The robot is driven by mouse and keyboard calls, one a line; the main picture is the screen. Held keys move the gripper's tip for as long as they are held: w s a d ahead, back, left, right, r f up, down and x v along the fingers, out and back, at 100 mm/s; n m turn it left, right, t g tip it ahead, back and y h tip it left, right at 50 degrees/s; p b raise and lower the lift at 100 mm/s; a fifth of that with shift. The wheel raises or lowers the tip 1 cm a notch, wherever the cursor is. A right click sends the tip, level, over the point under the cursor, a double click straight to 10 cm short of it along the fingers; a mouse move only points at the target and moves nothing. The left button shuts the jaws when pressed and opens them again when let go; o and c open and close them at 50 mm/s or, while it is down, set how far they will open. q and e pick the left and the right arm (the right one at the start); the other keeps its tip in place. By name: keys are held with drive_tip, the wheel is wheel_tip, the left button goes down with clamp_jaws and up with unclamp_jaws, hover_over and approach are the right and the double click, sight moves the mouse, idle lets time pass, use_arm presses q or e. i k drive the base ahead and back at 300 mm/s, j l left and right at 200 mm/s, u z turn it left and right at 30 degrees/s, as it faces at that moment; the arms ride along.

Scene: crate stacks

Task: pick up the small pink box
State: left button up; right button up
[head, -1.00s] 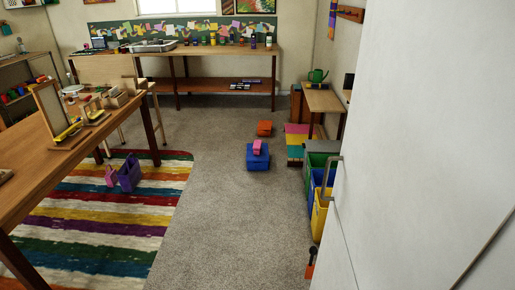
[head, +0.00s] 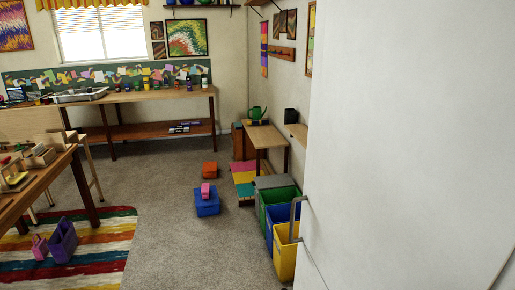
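A small pink box (head: 205,190) sits on top of a blue crate (head: 207,205) on the grey carpet, near the middle of the head view. Another pink item (head: 39,246) stands on the striped rug at the lower left, beside a purple holder (head: 62,240). Neither of my grippers shows in the head view.
An orange box (head: 210,169) lies behind the blue crate. Green, blue and yellow bins (head: 286,257) stand along the right, next to a large white door or panel (head: 405,150). A wooden table (head: 40,185) is at left. The carpet (head: 170,255) in front of the crate is clear.

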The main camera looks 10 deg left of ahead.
sight(205, 191)
drive_tip(key=i+j, duration=1.6)
drive_tip(key=j, duration=0.25)
